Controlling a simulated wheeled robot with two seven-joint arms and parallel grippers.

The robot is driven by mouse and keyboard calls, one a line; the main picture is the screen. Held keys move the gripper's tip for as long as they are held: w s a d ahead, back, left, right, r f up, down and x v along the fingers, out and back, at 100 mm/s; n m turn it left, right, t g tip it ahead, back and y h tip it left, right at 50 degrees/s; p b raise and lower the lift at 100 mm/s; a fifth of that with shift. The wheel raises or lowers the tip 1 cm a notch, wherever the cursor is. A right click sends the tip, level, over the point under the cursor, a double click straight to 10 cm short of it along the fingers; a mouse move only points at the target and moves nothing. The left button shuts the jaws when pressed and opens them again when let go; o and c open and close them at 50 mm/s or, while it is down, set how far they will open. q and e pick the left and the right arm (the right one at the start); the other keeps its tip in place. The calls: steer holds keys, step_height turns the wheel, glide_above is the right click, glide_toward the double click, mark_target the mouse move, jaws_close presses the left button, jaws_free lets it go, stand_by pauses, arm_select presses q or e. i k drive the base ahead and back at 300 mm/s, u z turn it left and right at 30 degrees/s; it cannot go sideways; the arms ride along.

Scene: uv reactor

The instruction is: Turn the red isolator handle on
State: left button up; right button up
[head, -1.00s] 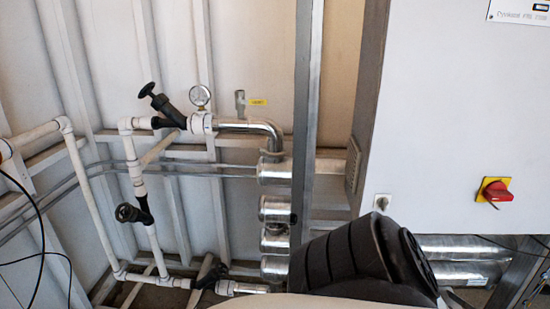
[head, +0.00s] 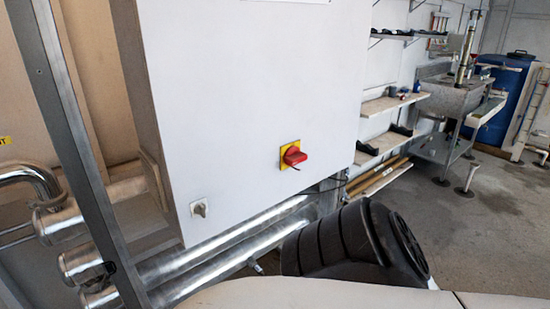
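The red isolator handle (head: 293,156) sits on a yellow square plate (head: 283,160) on the front of a white cabinet (head: 240,90), near its lower right. The handle's grip lies roughly level in the picture, tilted slightly. A thin dark cable or line shows just below it. Neither of my grippers is in the head view. A dark, ribbed part of my own body shows at the bottom, below and right of the handle, apart from it.
A small grey switch (head: 199,208) is at the cabinet's lower left. Shiny metal pipes (head: 220,248) run below the cabinet. A grey post (head: 75,150) stands at left. Shelves (head: 395,103), a metal sink bench (head: 445,97) and a blue barrel (head: 508,95) are right, with open floor (head: 490,215).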

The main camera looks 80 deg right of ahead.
mark_target(293, 156)
steer(key=i, duration=0.8)
steer(key=z, duration=3.25)
